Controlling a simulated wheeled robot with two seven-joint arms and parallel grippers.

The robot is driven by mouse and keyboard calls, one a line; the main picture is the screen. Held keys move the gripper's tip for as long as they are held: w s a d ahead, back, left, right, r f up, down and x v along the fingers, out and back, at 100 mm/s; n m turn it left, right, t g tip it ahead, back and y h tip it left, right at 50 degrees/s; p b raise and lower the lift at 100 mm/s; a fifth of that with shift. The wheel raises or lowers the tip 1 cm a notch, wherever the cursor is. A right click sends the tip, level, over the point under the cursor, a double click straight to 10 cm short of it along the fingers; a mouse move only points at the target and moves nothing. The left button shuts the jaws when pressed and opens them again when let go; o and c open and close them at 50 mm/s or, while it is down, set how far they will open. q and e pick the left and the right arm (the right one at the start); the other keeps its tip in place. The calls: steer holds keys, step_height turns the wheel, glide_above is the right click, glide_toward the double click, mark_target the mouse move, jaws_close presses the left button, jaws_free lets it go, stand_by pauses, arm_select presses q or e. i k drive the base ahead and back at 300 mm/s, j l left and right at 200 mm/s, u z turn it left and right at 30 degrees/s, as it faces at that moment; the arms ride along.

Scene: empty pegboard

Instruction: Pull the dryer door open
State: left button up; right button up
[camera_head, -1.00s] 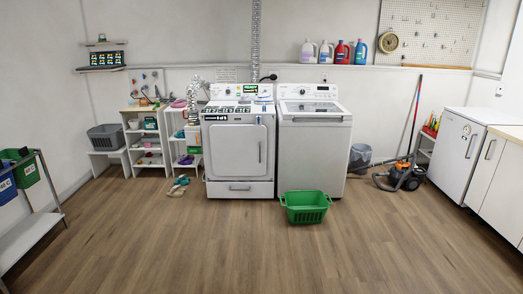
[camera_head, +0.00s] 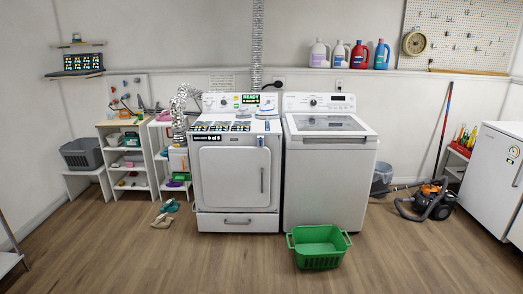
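The white dryer (camera_head: 212,213) stands at the middle of the back wall, left of the washer. Its front door (camera_head: 226,178) is shut, with an upright handle (camera_head: 262,180) on the door's right side. A green "READY" display shows on its control panel. Neither of my grippers is in the head view.
The white washer (camera_head: 330,185) stands right of the dryer. A green basket (camera_head: 318,247) sits on the floor in front of it. A vacuum (camera_head: 432,200) stands at right. The wood floor (camera_head: 200,265) before the dryer is clear.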

mark_target(231, 177)
steer(key=i, duration=0.85)
steer(key=i+z, duration=0.1)
steer(key=i, duration=0.75)
